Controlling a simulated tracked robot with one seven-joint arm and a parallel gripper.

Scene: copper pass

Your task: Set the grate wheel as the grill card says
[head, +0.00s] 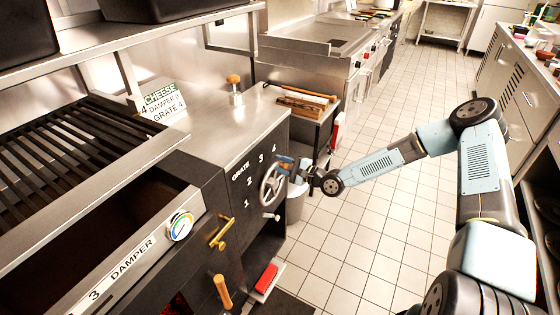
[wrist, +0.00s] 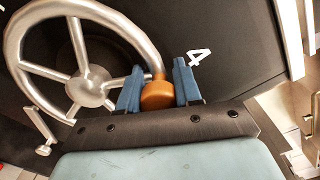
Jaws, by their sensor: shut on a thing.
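The grate wheel (head: 268,188) is a silver spoked handwheel on the dark grill front, beside the GRATE scale marked 1 to 4. In the wrist view the wheel (wrist: 85,84) fills the upper left, and its orange knob (wrist: 158,96) sits between the blue fingers. My gripper (head: 287,162) is shut on this knob, at the wheel's upper right in the head view. The 4 mark (wrist: 199,57) shows just beyond the fingers. The grill card (head: 163,101) reads CHEESE, DAMPER with a digit too small to be sure of, and GRATE 4.
The damper panel (head: 128,262) with a round gauge (head: 180,226) and brass handles (head: 222,232) is at the lower left. A red brush (head: 266,278) lies low below the wheel. A grey bin (head: 296,203) stands beside my gripper. The tiled aisle (head: 345,250) is open.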

